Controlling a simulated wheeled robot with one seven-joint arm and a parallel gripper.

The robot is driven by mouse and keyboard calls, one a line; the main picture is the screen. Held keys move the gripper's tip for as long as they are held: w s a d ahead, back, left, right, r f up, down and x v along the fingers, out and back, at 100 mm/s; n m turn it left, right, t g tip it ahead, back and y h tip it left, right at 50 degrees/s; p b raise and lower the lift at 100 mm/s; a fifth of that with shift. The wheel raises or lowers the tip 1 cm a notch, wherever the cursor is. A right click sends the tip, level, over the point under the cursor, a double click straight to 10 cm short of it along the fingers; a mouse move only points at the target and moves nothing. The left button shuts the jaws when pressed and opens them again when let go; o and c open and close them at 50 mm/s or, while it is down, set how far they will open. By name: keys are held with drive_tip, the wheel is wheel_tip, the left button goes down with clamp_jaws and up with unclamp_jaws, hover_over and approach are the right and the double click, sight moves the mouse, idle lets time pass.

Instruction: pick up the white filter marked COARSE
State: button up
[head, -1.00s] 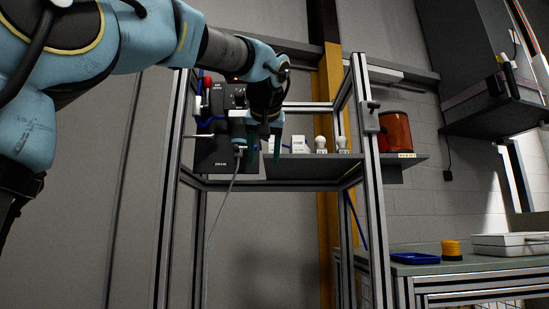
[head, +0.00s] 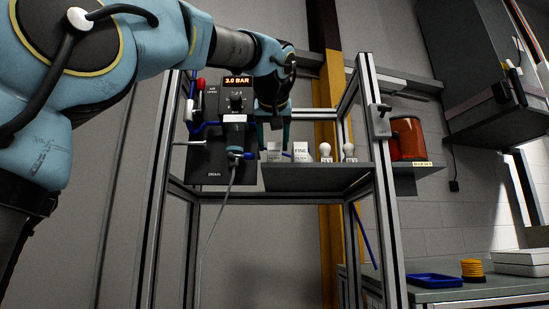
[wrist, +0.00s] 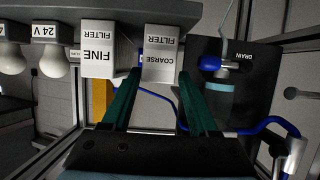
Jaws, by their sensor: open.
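The white filter marked COARSE (wrist: 161,58) stands on the shelf beside the control panel. In the head view the filter (head: 273,149) shows partly under my gripper (head: 273,138). My gripper (wrist: 160,78) is open.
White bulbs (head: 325,150) stand farther right on the shelf (head: 315,178). The black panel (head: 212,160) with a 3.0 BAR display, hose and DRAIN fitting is close on the left. Metal frame posts (head: 375,170) and an amber container (head: 406,138) stand right.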

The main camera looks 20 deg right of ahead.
drive_tip(key=p+x, duration=0.2)
drive_tip(key=x, duration=0.1)
drive_tip(key=p+x, duration=0.1)
drive_tip(key=x, duration=0.1)
drive_tip(key=shift+w+d+r+p, duration=0.15)
drive_tip(key=shift+d+r+p, duration=0.05)
drive_tip(key=shift+d+p, duration=0.1)
drive_tip(key=shift+w+f, duration=0.1)
drive_tip(key=shift+f, duration=0.05)
clamp_jaws()
